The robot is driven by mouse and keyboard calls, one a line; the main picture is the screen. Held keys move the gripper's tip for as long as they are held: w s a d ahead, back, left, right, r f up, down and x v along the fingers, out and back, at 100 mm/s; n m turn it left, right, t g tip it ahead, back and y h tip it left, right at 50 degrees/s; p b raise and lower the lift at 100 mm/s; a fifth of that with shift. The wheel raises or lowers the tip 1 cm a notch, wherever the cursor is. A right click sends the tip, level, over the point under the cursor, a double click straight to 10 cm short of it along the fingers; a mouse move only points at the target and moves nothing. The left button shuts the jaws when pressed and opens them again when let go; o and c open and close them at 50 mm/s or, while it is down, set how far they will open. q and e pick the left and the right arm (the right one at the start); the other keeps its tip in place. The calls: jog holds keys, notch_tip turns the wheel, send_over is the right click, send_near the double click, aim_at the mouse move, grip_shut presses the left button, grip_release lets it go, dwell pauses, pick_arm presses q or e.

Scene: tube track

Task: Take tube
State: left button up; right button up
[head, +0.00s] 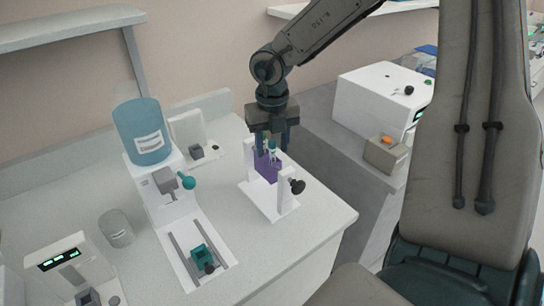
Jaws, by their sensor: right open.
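A small tube (272,151) with a blue-green top stands in a purple holder (268,170), which sits in a white stand with a black knob on its right side. My right gripper (271,147) points straight down over the holder. Its two fingers are open, one on each side of the tube's upper part; I cannot tell whether they touch it. The gripper's body hides what is behind it. My left gripper is not in view.
Left of the stand, a white device carries a blue container (143,131) and a rail with a teal carriage (202,258). A clear beaker (117,228) and a device with green displays (62,264) stand further left. Bare counter (310,222) lies right of the stand.

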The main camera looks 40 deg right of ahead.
jog(key=shift+s, duration=0.1)
jog(key=c, duration=0.8)
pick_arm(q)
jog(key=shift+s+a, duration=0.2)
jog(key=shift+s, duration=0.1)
pick_arm(e)
jog(key=shift+c, duration=0.4)
jog(key=shift+r, duration=0.1)
